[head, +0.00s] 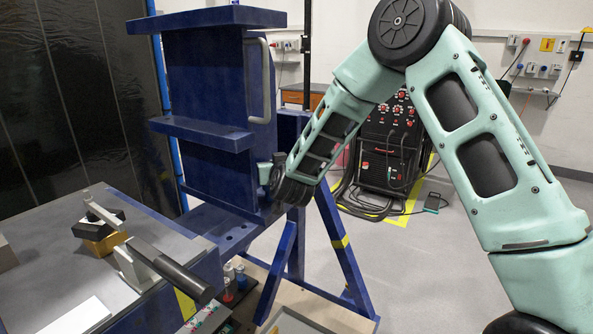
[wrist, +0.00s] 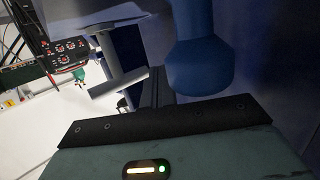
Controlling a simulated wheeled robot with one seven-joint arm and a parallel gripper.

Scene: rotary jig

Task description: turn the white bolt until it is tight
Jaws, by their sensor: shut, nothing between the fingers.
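No bolt can be named for certain in either view. In the wrist view a pale grey T-shaped piece (wrist: 113,76) stands left of my gripper's fingers (wrist: 160,82); I cannot tell whether it is the white bolt. A blue rounded cylinder (wrist: 198,62) is just right of the fingers. My gripper is shut with nothing held. In the head view my gripper (head: 265,175) is at the lower right side of the blue jig (head: 210,85), mostly hidden by my wrist. Whether the fingers touch anything cannot be told.
A grey bench (head: 55,270) with a clamp (head: 100,230) and a dark-handled tool (head: 165,270) is at the lower left. A black control cabinet (head: 395,140) stands behind my arm. A blue support leg (head: 340,240) slopes down below my gripper. Open floor lies right of it.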

